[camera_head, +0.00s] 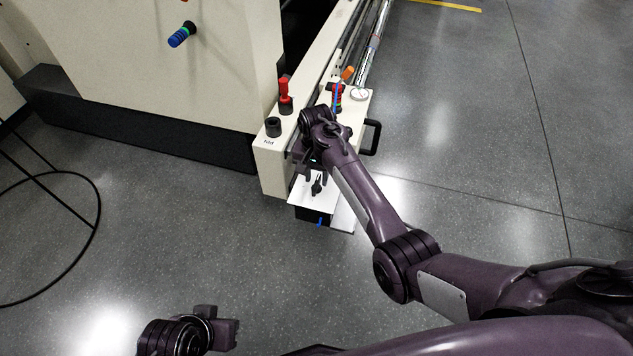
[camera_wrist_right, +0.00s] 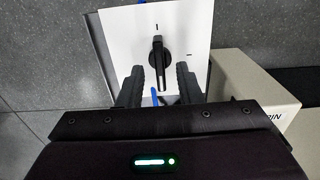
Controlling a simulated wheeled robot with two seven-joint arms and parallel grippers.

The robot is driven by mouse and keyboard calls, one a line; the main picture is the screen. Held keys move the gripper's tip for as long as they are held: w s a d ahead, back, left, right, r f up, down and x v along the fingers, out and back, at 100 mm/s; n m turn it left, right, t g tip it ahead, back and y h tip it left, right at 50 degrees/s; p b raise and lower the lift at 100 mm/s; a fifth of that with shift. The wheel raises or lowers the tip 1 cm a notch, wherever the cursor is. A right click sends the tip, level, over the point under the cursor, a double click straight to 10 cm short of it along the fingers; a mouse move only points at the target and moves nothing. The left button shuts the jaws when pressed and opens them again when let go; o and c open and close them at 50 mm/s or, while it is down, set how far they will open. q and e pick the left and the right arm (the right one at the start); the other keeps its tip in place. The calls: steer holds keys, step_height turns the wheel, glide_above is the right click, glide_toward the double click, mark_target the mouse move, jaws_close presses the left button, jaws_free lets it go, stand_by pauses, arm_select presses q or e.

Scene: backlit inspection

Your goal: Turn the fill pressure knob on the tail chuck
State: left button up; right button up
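A black lever-shaped knob (camera_head: 316,187) stands on a white plate (camera_head: 299,192) at the near end of the machine's rail. In the right wrist view the knob (camera_wrist_right: 158,62) points roughly along the picture's vertical, with one mark above it and one to its right. My right gripper (camera_wrist_right: 159,76) is open, with its two fingers on either side of the knob's lower end; I cannot tell whether either touches it. In the head view the right gripper (camera_head: 307,168) is just behind the knob. My left gripper (camera_head: 222,322) is low in the head view, away from the machine, seemingly empty.
A red knob (camera_head: 285,96) and a black knob (camera_head: 273,127) stand on the cream rail. A black handle (camera_head: 372,138) juts from its right side. A blue-ended knob (camera_head: 182,35) is on the large cabinet. A black wire ring (camera_head: 97,215) is at left. The floor in front is clear.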

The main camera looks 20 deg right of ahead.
arm_select(q)
steer(key=shift+w+d+t, duration=0.2)
steer(key=shift+d+t, duration=0.1)
steer(key=shift+d, duration=0.1)
arm_select(e)
steer(key=shift+f, duration=1)
steer(key=shift+c, duration=0.4)
jaws_close()
